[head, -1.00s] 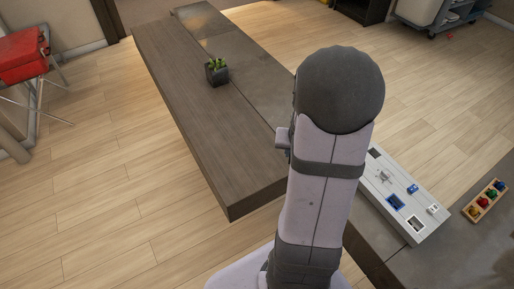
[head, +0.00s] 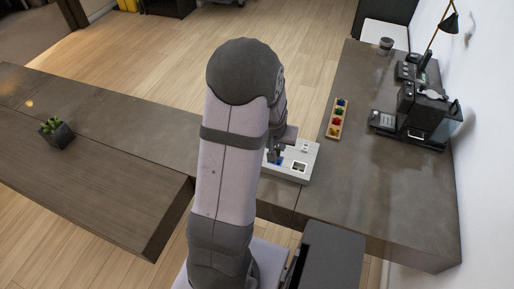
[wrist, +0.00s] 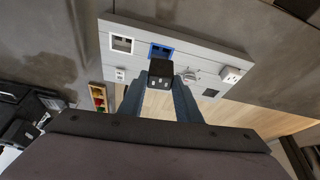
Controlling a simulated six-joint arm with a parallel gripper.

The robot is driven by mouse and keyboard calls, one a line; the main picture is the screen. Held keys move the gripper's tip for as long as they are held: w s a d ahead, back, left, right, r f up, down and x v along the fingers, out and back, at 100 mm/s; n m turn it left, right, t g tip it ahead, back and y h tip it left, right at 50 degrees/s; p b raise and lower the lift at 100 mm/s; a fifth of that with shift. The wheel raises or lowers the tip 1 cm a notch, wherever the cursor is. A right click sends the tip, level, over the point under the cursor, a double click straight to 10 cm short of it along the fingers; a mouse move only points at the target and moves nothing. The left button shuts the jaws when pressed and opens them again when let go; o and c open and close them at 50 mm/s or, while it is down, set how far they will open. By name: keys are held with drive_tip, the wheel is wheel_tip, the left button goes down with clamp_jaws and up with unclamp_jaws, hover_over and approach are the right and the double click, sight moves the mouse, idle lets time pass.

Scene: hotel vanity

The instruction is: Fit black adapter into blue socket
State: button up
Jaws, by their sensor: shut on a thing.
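The black adapter (wrist: 160,70) is a small dark block with light marks on its face, held between the fingertips of my gripper (wrist: 160,88) in the wrist view. The blue socket (wrist: 161,48) is a blue-framed opening on the light panel (wrist: 205,57), just beyond the adapter in the picture. The adapter hides part of its lower edge, and I cannot tell how far apart they are. In the head view my gripper (head: 275,153) is over the panel (head: 308,150), partly behind my arm. A bit of blue shows below it.
The panel also has a white-framed opening (wrist: 121,44), a small white socket (wrist: 119,75), a dark square (wrist: 211,92), a grey plug-like piece (wrist: 190,75) and a white block (wrist: 230,74). A wooden tray (head: 337,119) of coloured pieces and a coffee machine (head: 420,110) stand right.

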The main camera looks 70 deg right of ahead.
drive_tip(key=shift+w+d+r+m, duration=0.15)
drive_tip(key=shift+d+r, duration=0.2)
drive_tip(key=shift+d, duration=0.25)
drive_tip(key=shift+s+d+r+m, duration=0.15)
drive_tip(key=shift+d+r, duration=0.15)
drive_tip(key=shift+d, duration=0.3)
drive_tip(key=shift+w, duration=0.1)
drive_tip(key=shift+m+g, duration=0.3)
drive_tip(key=shift+m, duration=0.1)
drive_tip(key=shift+f+b, duration=0.3)
drive_tip(key=shift+f+b, duration=4.1)
drive_tip(key=shift+f, duration=0.65)
drive_tip(key=o, duration=1.1)
drive_tip(key=shift+o, duration=0.2)
